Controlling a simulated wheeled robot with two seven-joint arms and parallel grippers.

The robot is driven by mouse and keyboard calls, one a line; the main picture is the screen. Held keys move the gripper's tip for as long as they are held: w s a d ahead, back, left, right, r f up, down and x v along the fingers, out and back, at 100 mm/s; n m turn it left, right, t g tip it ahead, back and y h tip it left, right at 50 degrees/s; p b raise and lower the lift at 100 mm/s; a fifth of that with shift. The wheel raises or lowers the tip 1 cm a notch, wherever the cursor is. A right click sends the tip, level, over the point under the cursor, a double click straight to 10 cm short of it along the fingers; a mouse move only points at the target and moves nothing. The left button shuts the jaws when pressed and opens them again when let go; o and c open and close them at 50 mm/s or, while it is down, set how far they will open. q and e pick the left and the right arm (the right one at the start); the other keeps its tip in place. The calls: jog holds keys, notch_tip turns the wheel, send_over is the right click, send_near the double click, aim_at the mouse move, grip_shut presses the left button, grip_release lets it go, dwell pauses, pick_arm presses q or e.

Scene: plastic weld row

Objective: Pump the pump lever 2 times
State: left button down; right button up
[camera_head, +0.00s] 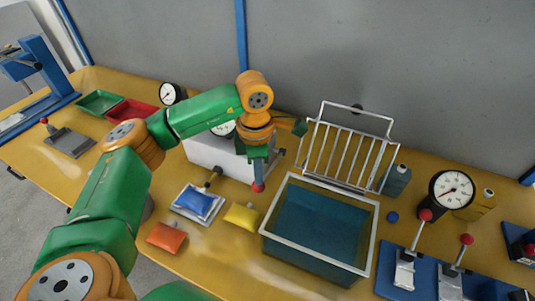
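My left gripper (259,168) hangs from its orange wrist, pointing down beside a white box with a gauge. A red ball knob (258,187) shows right at its lower end, touching or very close to it. This knob looks like the end of the pump lever, but the gripper and wrist hide the rest of that lever. I cannot tell whether the fingers are closed around it. The white box (205,152) is partly covered by my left arm; its gauge (224,129) shows behind the arm. My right gripper is out of view.
A tank (320,226) of dark blue liquid and a wire rack (345,152) stand right of the gripper. Blue (194,202), yellow (241,216) and orange (166,237) pouches lie left of the tank. Another gauge (452,189) and red-knobbed levers (405,266) are at right.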

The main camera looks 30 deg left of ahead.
pick_arm(q)
jog(key=w+r+p, duration=0.3)
jog(key=r+p, duration=0.5)
jog(key=r, duration=0.1)
jog(key=shift+w+r, duration=0.25)
jog(key=shift+r, duration=0.15)
notch_tip(320, 180, up, 4)
jog(key=p, duration=0.3)
notch_tip(320, 180, down, 7)
jog(key=b, duration=0.5)
jog(key=shift+s, duration=0.2)
jog(key=shift+r, duration=0.1)
jog(key=shift+b, duration=0.3)
dwell(0.8)
